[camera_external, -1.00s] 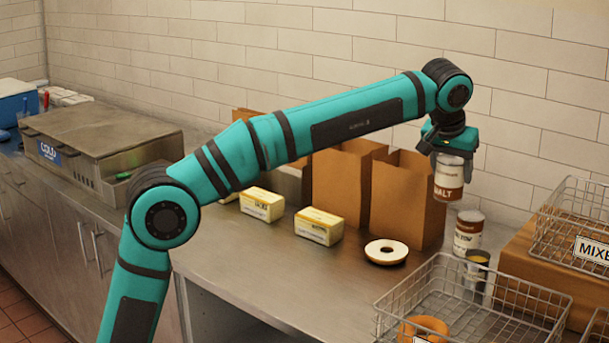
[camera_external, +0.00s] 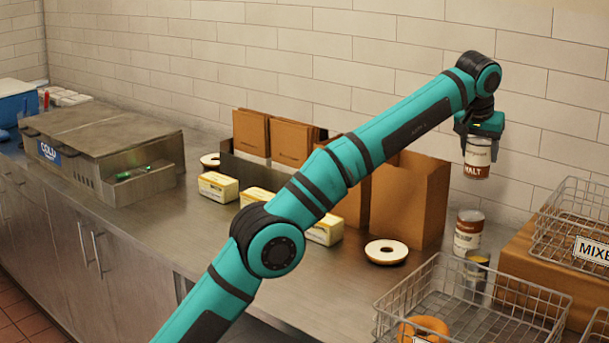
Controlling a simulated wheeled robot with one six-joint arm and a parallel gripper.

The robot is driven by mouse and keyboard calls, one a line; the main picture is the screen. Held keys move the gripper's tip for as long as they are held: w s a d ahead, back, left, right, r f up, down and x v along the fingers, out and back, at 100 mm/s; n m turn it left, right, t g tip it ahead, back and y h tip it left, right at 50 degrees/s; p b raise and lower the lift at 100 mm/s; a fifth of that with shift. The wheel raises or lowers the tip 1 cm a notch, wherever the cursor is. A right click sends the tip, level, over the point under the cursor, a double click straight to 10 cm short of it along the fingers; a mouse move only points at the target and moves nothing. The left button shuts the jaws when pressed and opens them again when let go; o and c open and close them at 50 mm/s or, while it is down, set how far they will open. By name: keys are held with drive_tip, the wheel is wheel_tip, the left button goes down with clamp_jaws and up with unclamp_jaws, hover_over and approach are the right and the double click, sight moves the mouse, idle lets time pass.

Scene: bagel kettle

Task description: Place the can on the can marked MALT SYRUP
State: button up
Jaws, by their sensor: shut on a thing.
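My gripper (camera_external: 480,138) is shut on a can (camera_external: 478,160) with a white upper label and a brown lower band reading "ALT" or "MALT". The held can is upright in the air. Below it and slightly left, a similar white and brown can (camera_external: 467,236) stands on the steel counter; its label is only partly legible. A gap of clear air separates the two cans. In front of the standing can is a shorter open can (camera_external: 476,268), partly seen through basket wires. Which can is marked MALT SYRUP is not fully readable.
A wire basket (camera_external: 438,262) with orange rings stands in front of the cans. Another wire basket (camera_external: 566,222) sits on a brown box (camera_external: 522,262) at right. Brown paper bags (camera_external: 412,200) stand left of the cans.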

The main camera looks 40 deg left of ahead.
sight(475, 156)
drive_tip(key=shift+f, duration=5)
drive_tip(key=shift+f, duration=0.15)
drive_tip(key=o, duration=1.1)
drive_tip(key=shift+w, duration=0.1)
drive_tip(key=v, duration=1.1)
drive_tip(key=shift+r, duration=0.3)
drive_tip(key=shift+s+r, duration=0.25)
drive_tip(key=shift+r, duration=0.05)
